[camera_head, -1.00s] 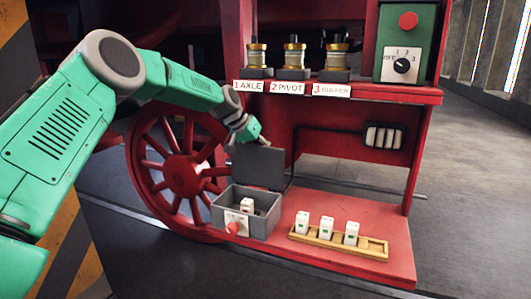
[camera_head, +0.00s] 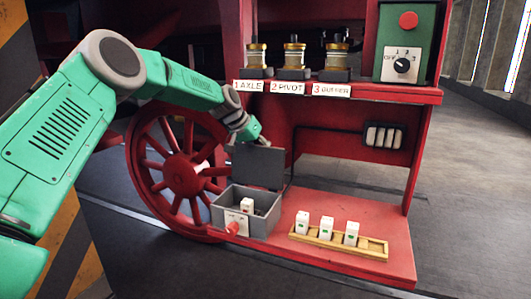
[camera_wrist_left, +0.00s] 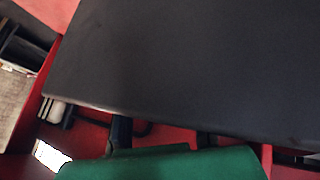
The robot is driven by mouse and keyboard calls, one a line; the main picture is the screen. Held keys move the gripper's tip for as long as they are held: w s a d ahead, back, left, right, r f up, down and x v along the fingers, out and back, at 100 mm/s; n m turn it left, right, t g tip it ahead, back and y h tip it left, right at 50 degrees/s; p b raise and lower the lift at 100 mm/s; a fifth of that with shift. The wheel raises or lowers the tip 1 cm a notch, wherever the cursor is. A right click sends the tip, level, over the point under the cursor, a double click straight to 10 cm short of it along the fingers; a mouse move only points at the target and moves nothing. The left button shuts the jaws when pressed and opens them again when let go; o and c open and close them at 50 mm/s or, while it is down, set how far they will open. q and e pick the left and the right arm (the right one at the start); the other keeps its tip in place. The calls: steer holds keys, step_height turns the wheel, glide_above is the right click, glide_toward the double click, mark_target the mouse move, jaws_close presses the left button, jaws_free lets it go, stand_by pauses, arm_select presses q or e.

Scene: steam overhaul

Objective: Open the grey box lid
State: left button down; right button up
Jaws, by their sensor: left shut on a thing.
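The grey box (camera_head: 262,226) stands on the red lower shelf, with a white label and a red knob on its front. Its lid (camera_head: 258,167) is raised and stands nearly upright at the back of the box, so the inside shows. A small white block (camera_head: 247,204) is in the box. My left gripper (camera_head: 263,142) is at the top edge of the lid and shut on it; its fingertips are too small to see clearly. In the left wrist view the dark lid (camera_wrist_left: 190,70) fills most of the picture. My right gripper is not in view.
A wooden rack (camera_head: 372,248) with several white blocks lies right of the box. A red spoked wheel (camera_head: 178,175) is close on the left. The upper shelf (camera_head: 390,94) carries labelled brass-topped pots and a green switch box (camera_head: 424,30).

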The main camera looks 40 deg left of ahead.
arm_select(q)
steer(key=shift+s+f, duration=0.2)
steer(key=shift+f, duration=0.25)
stand_by(0.5)
steer(key=c, duration=1.3)
jaws_free()
steer(key=shift+a, duration=0.15)
steer(key=shift+o, duration=0.2)
steer(key=v, duration=1.1)
steer(key=shift+w+a+r, duration=0.1)
steer(key=shift+a+r, duration=0.05)
steer(key=shift+r, duration=0.5)
steer(key=shift+a, duration=0.1)
